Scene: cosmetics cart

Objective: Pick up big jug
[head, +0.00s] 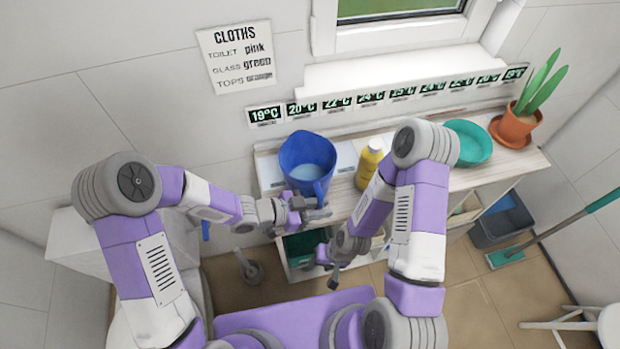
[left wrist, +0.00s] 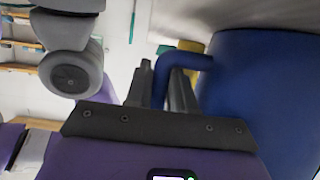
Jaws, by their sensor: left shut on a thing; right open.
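The big blue jug (head: 307,160) is upright at the left end of the shelf top, with pale liquid or a pale inside showing through its open mouth. My left gripper (head: 308,207) is at its handle on the near side. In the left wrist view the jug's body (left wrist: 265,95) fills the right side, and its handle (left wrist: 185,62) runs between the two fingers of my left gripper (left wrist: 162,85), which are shut on it. Whether the jug's base touches the shelf is hard to tell. My right gripper (head: 328,262) is open and empty, lower and in front of the shelf.
A yellow bottle (head: 369,163) stands right of the jug, close to my right arm. A teal bowl (head: 469,143) and a potted plant (head: 516,127) are farther right on the shelf top (head: 500,163). A grey bucket (head: 503,222) and a mop (head: 545,243) are on the floor at right.

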